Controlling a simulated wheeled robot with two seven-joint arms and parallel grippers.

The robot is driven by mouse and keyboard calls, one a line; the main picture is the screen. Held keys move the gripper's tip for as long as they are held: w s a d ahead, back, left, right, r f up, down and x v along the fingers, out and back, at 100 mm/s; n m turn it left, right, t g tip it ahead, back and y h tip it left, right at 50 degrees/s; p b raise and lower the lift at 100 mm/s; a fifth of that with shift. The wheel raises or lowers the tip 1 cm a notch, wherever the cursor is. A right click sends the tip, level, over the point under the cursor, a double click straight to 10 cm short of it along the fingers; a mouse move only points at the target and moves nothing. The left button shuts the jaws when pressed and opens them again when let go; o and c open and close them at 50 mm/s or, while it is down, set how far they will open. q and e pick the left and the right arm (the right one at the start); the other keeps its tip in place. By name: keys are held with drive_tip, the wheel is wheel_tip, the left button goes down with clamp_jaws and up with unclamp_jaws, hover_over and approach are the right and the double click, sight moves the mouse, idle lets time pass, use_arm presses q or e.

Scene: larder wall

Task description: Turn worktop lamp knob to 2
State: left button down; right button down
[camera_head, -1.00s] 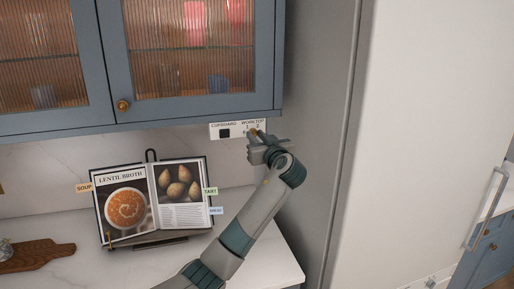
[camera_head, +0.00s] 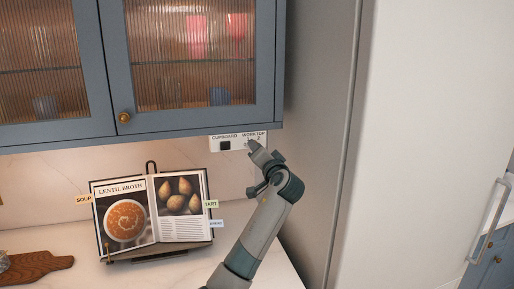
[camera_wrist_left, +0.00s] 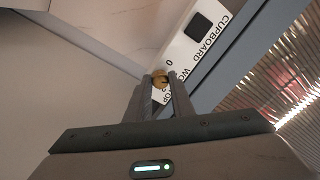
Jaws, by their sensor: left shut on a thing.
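The white control panel (camera_head: 214,146) is fixed under the wall cupboard and carries a CUPBOARD switch (camera_head: 225,146) and WORKTOP lettering. In the left wrist view the panel (camera_wrist_left: 187,48) shows a 0 beside the brass worktop lamp knob (camera_wrist_left: 160,77). My left gripper (camera_wrist_left: 159,85) is shut on this knob, its fingertips on either side of it. In the head view my left gripper (camera_head: 254,147) reaches up to the panel's right part and hides the knob. The knob's exact setting cannot be read. My right gripper is out of view.
The glass-fronted cupboard (camera_head: 190,115) hangs just above the panel. A tall pale unit (camera_head: 318,120) stands close on the right. A cookbook (camera_head: 152,208) on a stand and a wooden board (camera_head: 38,264) are on the worktop below.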

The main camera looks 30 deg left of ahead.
use_arm(q)
drive_tip(key=shift+m+t+h+p, duration=0.35)
drive_tip(key=shift+m+p, duration=3.35)
drive_tip(key=shift+m, duration=2.2)
drive_tip(key=c, duration=1.5)
unclamp_jaws()
drive_tip(key=shift+c, duration=0.2)
drive_tip(key=shift+s, duration=0.1)
